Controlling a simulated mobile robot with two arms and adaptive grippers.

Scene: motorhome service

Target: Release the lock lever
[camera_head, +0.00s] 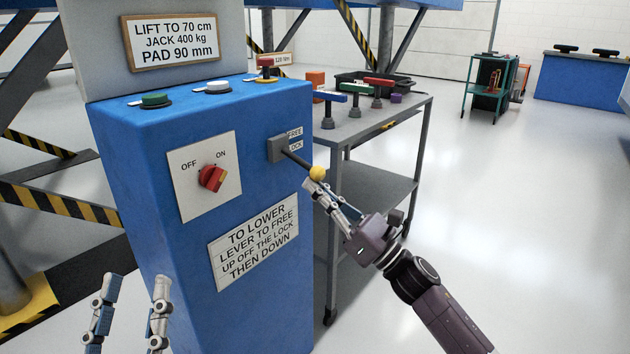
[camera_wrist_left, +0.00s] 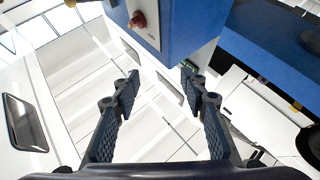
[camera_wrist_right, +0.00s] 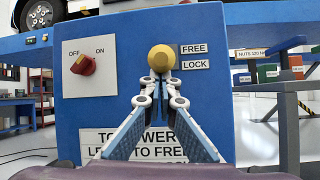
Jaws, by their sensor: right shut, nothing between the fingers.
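The lock lever is a dark rod with a yellow ball knob (camera_head: 317,173), coming out of a grey block (camera_head: 276,150) on the blue control post. Beside it are a FREE label (camera_head: 295,133) and, below that, a LOCK label (camera_head: 295,145). In the right wrist view the knob (camera_wrist_right: 161,58) stands left of both labels. My right gripper (camera_head: 311,187) is shut and empty, its fingertips (camera_wrist_right: 161,82) just below the knob; whether they touch it I cannot tell. My left gripper (camera_head: 136,278) is open and empty, low in front of the post.
The blue post (camera_head: 140,200) carries a red OFF/ON switch (camera_head: 212,178), buttons on top and a lowering notice (camera_head: 254,242). A grey trolley (camera_head: 400,122) with coloured-handled tools stands close behind the lever. The floor at right is clear.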

